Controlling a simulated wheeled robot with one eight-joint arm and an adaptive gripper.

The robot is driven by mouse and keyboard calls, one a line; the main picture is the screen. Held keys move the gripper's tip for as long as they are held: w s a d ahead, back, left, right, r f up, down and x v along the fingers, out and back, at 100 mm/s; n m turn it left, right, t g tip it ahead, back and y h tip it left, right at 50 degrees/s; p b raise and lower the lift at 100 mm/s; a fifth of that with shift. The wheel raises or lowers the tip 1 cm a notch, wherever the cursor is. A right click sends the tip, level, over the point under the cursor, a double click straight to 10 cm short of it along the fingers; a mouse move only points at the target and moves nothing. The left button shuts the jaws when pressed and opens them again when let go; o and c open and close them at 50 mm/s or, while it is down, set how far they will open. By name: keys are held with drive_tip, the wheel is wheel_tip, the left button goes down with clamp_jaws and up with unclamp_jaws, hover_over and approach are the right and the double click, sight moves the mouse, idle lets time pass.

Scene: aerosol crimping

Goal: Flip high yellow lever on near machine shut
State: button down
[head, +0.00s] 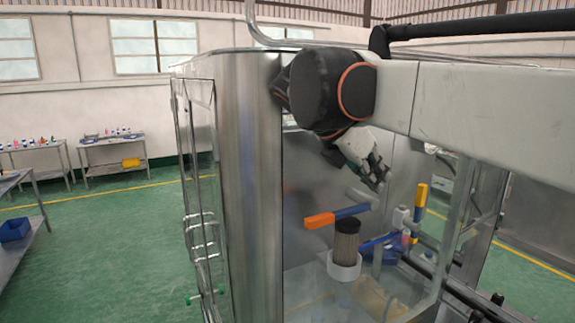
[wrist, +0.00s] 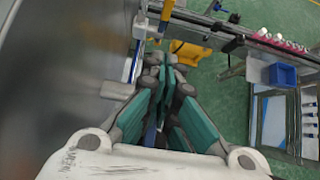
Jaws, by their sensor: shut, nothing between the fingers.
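In the head view, a lever with a yellow grip (head: 421,195) stands nearly upright on a blue bar, inside the steel and glass machine. My gripper (head: 378,183) is up and to the left of it in the picture, above the machine's inner parts, pointing down and right. My fingers are shut and empty, and a gap shows between them and the yellow grip. The wrist view shows the fingers (wrist: 163,75) together, with a yellow piece (wrist: 192,50) just past their tips. I cannot tell if that piece is the lever.
An orange-gripped lever (head: 320,220) with a blue bar lies nearly level left of the yellow one. A dark-capped cylinder (head: 346,240) stands in a white ring below. The tall steel panel (head: 250,190) and glass frames surround the space. A blue bin (wrist: 283,75) is outside.

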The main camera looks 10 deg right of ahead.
drive_tip(key=shift+s+r, duration=0.1)
idle(0.3)
drive_tip(key=p, duration=0.2)
approach(418, 206)
wheel_tip(418, 206, down, 4)
drive_tip(key=shift+w+d+r+p, duration=0.15)
drive_tip(key=shift+w+d, duration=0.15)
drive_tip(key=shift+d, duration=0.45)
drive_tip(key=shift+w+d+f+p, duration=0.15)
drive_tip(key=shift+w+d, duration=0.15)
drive_tip(key=shift+d, duration=0.4)
drive_tip(key=shift+r, duration=0.15)
drive_tip(key=shift+w+d+r+y, duration=0.1)
drive_tip(key=shift+d+y, duration=0.2)
